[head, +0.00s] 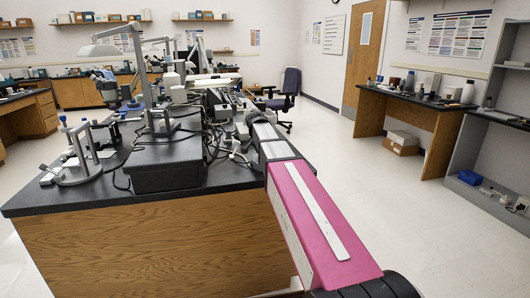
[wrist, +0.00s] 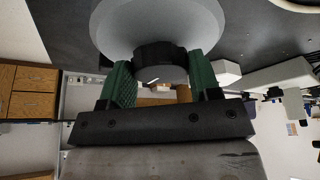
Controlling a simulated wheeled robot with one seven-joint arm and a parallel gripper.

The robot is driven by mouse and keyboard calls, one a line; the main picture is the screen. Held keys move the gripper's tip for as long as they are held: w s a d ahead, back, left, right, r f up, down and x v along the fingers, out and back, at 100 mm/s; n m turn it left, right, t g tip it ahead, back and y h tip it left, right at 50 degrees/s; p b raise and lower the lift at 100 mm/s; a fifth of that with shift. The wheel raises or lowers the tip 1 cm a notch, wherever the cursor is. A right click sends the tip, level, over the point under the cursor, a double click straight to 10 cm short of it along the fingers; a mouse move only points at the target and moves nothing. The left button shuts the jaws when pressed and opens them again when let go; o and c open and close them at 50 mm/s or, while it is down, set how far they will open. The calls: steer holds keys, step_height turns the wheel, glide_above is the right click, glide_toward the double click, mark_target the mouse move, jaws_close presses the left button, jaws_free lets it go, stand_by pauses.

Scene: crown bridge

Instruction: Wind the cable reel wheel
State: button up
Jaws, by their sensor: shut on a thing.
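In the wrist view, a large light grey disc, which looks like the cable reel wheel (wrist: 155,22), fills the top middle, cut off by the frame edge. A black ring, its hub (wrist: 158,55), projects from the disc toward my gripper (wrist: 160,68). The two green fingers stand on either side of the hub, closed on it. The dark gripper body lies straight below. In the head view, my pink arm reaches forward along the right side of the bench. I cannot clearly make out the gripper or the wheel there.
A black-topped bench (head: 60,205) carries a dark box (head: 165,165), a stand with blue knobs (head: 78,155), loose cables and a lamp. A wheeled chair (head: 288,85) stands behind. Side tables (head: 425,100) line the right wall. The floor (head: 425,215) between is clear.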

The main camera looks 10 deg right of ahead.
steer(key=m, duration=0.2)
steer(key=m+g, duration=0.1)
steer(key=shift+w+a+m+h, duration=0.1)
steer(key=shift+w+m+h, duration=0.1)
steer(key=shift+m+h, duration=0.2)
steer(key=shift+m+g, duration=0.8)
steer(key=shift+m, duration=1.1)
steer(key=o, duration=0.9)
steer(key=shift+r, duration=0.1)
steer(key=v, duration=1)
steer(key=shift+a+r, duration=0.2)
steer(key=shift+a, duration=0.15)
